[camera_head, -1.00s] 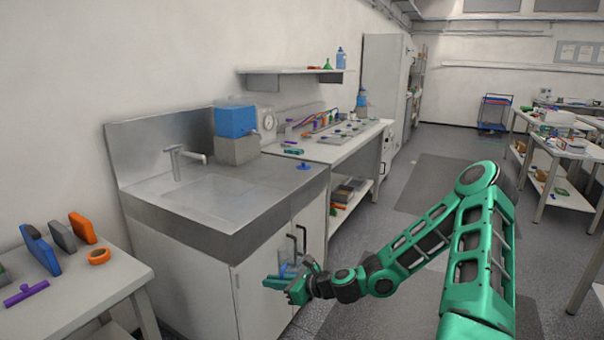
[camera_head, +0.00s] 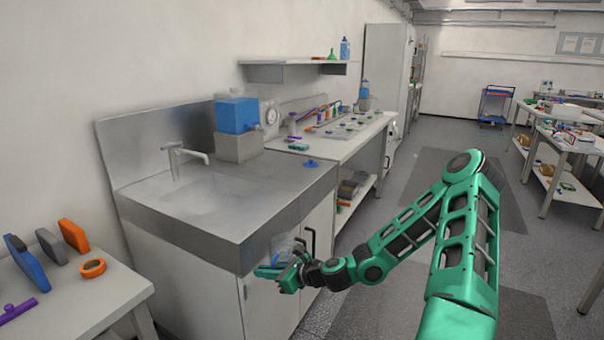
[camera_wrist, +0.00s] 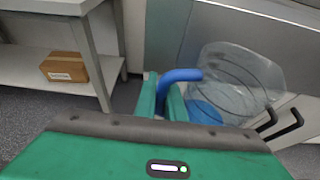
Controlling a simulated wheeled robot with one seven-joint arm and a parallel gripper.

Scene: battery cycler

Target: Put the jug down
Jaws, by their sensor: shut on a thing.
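The jug (camera_wrist: 235,75) is clear with a blue handle and something blue at its bottom. In the wrist view my gripper (camera_wrist: 170,92) is shut on the blue handle, with the jug to the right of the fingers. In the head view my gripper (camera_head: 275,272) holds the jug (camera_head: 284,246) in front of the sink cabinet, below the level of the steel sink counter (camera_head: 260,187). Part of the jug is hidden behind the fingers in the head view.
The counter has a tap (camera_head: 184,155), a blue tank (camera_head: 236,115) on a grey block, and a small blue item (camera_head: 311,163). Its front right is bare. Black cabinet handles (camera_head: 311,240) are close beside the jug. A side table (camera_head: 85,310) stands at left.

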